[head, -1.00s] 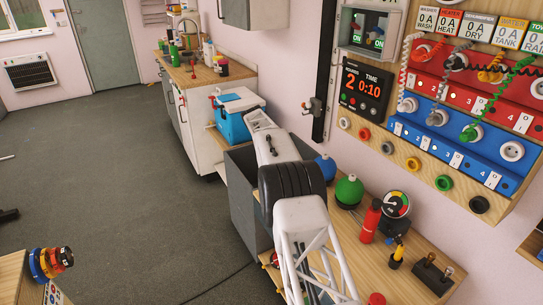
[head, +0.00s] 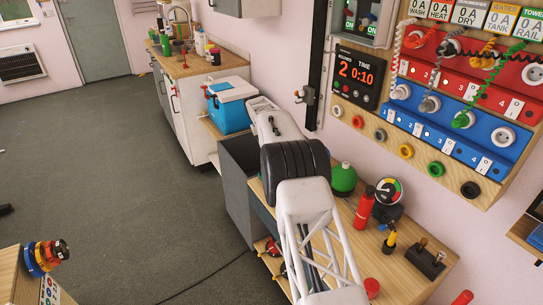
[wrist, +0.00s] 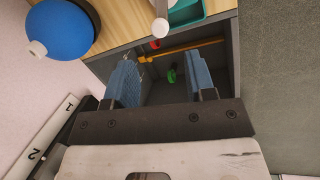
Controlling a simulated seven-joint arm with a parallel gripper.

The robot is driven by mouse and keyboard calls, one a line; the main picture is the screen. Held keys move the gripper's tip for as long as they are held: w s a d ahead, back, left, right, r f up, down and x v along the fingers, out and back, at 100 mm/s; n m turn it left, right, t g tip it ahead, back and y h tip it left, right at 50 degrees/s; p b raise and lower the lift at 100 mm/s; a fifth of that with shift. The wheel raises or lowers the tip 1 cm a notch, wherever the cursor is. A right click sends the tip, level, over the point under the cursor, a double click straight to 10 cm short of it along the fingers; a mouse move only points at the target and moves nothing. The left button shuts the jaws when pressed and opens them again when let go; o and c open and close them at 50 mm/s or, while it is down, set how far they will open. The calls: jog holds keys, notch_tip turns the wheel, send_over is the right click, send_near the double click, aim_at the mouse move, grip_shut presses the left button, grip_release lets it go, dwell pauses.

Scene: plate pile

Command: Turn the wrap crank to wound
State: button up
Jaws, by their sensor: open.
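My gripper (wrist: 163,82) is in the wrist view, its two blue-padded fingers apart with nothing held between them. Beyond the fingers is the inside of a dark grey open box. In it are an orange-yellow bar (wrist: 185,50), a small red piece (wrist: 155,44) and a small green piece (wrist: 172,75). I cannot tell whether any of these is the wrap crank. In the head view my arm reaches over the grey box (head: 236,205) beside the bench, and my fingers are hidden.
A blue ball (wrist: 60,28) is close by at the upper left in the wrist view. A white rod (wrist: 160,18) and a teal tray (wrist: 188,14) are at the top.

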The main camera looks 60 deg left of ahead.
jog(key=m, duration=0.8)
jog(key=w+m+g, duration=0.1)
jog(key=m, duration=0.2)
jog(key=shift+d+r+m+y, duration=0.15)
jog(key=shift+d+m+y, duration=0.2)
jog(key=shift+m+y, duration=0.05)
jog(key=m, duration=0.6)
jog(key=shift+w+d+g+y, duration=0.2)
jog(key=shift+g+y, duration=0.1)
jog(key=shift+g, duration=0.1)
jog(key=m, duration=0.6)
jog(key=shift+w+d+r, duration=0.15)
jog(key=shift+w, duration=0.05)
jog(key=shift+f, duration=3.9)
jog(key=c, duration=0.9)
